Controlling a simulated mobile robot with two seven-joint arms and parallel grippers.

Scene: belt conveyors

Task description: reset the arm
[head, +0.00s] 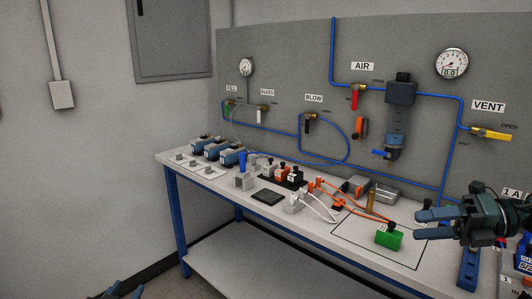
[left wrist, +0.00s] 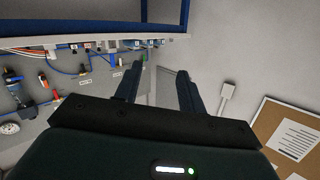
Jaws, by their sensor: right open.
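My left gripper (head: 124,291) shows only as dark fingertips at the bottom edge of the head view, left of the bench and low by the floor. In the left wrist view its two dark fingers (left wrist: 158,88) stand apart with nothing between them. My right gripper (head: 424,211) comes in from the right edge of the head view, over the right part of the workbench (head: 225,192). It is open, its fingers pointing left, above and right of a green block (head: 388,238). I see nothing held in it.
The bench carries blue-grey valve units (head: 215,150), a black tray (head: 268,197), orange and white cables, and a metal box (head: 385,193). Behind it, a grey panel holds blue air tubing, gauges (head: 451,63) and a yellow vent handle (head: 490,135). The lower shelf (head: 250,250) looks bare.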

